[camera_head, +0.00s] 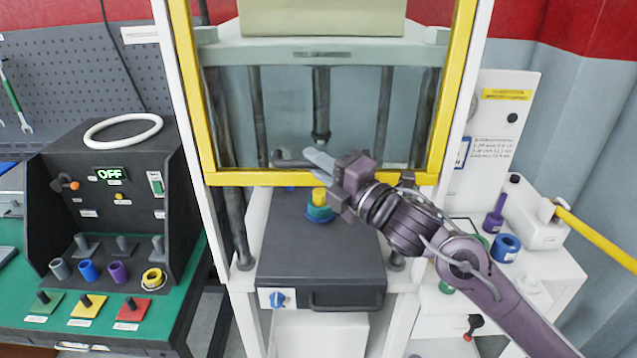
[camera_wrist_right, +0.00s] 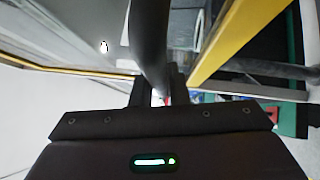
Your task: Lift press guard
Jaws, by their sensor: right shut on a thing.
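The press guard (camera_head: 228,178) is a yellow frame with a clear pane in front of the press. Its lower bar crosses the view above the dark press base (camera_head: 290,225). A dark handle (camera_head: 288,158) sits at this lower bar and shows as a dark bar in the wrist view (camera_wrist_right: 149,40). My right gripper (camera_head: 325,165) is shut on the handle, its fingers partly hiding it. The guard's yellow edge also shows in the wrist view (camera_wrist_right: 235,45). My left gripper is not in view.
A yellow and teal stack (camera_head: 319,208) stands on the press base below the guard. A black control box (camera_head: 115,190) reading OFF, with a white ring on top, stands at left. A white side table (camera_head: 545,275) with colored parts and a yellow lever (camera_head: 595,238) is at right.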

